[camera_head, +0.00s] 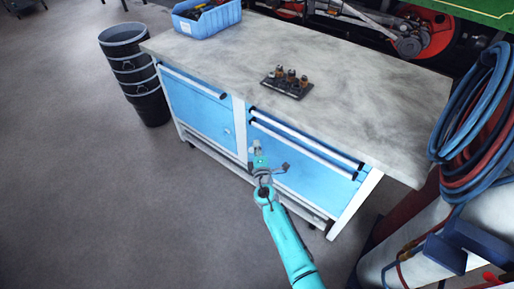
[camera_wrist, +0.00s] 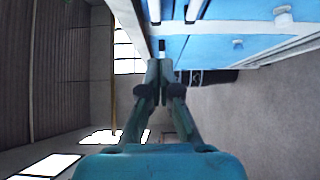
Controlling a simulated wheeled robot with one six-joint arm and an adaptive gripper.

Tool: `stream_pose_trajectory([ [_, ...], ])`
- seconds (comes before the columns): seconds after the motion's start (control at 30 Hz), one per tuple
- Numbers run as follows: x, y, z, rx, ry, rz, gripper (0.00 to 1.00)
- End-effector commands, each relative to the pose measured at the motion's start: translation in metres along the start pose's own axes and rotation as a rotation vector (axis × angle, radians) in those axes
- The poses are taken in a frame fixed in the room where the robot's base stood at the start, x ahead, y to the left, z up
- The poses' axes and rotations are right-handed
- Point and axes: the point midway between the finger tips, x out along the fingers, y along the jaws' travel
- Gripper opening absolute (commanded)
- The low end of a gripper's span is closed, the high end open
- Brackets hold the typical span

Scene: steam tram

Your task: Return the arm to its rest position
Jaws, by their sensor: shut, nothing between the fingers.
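My arm (camera_head: 286,240) is teal and reaches up from the bottom of the head view. My gripper (camera_head: 258,148) is at its end, in front of the blue drawer cabinet (camera_head: 310,172) under the workbench. In the wrist view my gripper (camera_wrist: 159,72) has its two fingers together at the tips, with nothing between them. The blue drawer fronts (camera_wrist: 225,40) with pale handles lie beyond the fingertips there. Whether the gripper touches the cabinet I cannot tell.
The grey workbench top (camera_head: 375,100) carries a dark holder with several small parts (camera_head: 287,82) and a blue bin (camera_head: 207,18). Stacked black buckets (camera_head: 136,75) stand left. Coiled hoses (camera_head: 478,125) and cylinders (camera_head: 420,240) stand right. The floor (camera_head: 90,200) at left is clear.

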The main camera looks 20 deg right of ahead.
Motion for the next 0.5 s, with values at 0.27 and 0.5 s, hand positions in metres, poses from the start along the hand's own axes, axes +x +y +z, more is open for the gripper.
stream_pose_trajectory([
  [0.27, -0.006, 0.000, 0.000, 0.000, 0.000, 0.000, 0.00],
  [0.5, -0.041, -0.024, 0.004, 0.064, 0.013, -0.044, 0.00],
])
